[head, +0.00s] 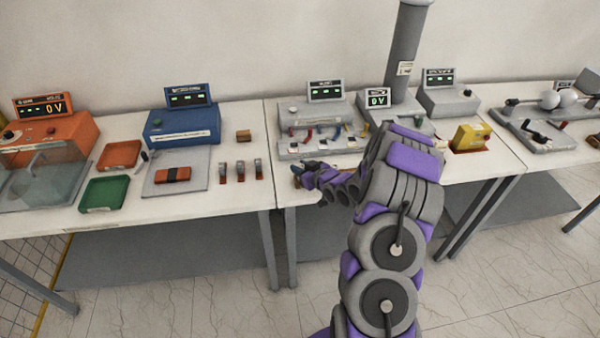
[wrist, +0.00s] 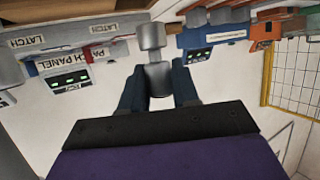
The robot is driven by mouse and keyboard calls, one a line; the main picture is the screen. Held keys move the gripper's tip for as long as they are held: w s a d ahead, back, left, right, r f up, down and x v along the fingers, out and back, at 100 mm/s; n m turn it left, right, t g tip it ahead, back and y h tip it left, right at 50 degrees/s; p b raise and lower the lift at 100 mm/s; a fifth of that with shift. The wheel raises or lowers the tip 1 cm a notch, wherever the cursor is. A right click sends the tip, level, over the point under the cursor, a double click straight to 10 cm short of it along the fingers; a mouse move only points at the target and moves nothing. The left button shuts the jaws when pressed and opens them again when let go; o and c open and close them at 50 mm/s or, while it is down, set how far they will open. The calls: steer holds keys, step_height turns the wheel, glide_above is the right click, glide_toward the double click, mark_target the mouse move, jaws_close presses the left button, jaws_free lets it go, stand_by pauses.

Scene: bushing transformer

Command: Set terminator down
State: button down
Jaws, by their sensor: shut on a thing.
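My gripper (wrist: 158,88) has dark blue fingers, shut on a grey terminator (wrist: 152,38) in the wrist view. The terminator shows a blocky grey end, a thin neck and a wider grey part between the fingers. In the head view my gripper (head: 303,170) is over the front left part of the middle table, in front of the grey panel unit. The held piece is too small there to make out clearly. I cannot tell from these frames whether it touches the table.
The grey panel unit (head: 320,137) has coloured plugs and a display. Left of it, the left table holds several small upright pieces (head: 240,170), a grey plate (head: 191,181), a green tray (head: 103,194) and a blue box (head: 182,125). A yellow box (head: 470,136) stands to the right.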

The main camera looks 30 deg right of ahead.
steer(key=shift+w+d+f, duration=0.1)
steer(key=shift+w+d, duration=0.05)
steer(key=shift+w, duration=0.3)
steer(key=shift+w+d+f, duration=0.15)
steer(key=shift+w+d, duration=0.35)
steer(key=shift+d, duration=0.1)
steer(key=f, duration=0.3)
steer(key=shift+a+f+b, duration=0.25)
steer(key=shift+b, duration=0.15)
steer(key=shift+a+r, duration=0.1)
steer(key=c, duration=0.8)
jaws_free()
steer(key=shift+d, duration=0.2)
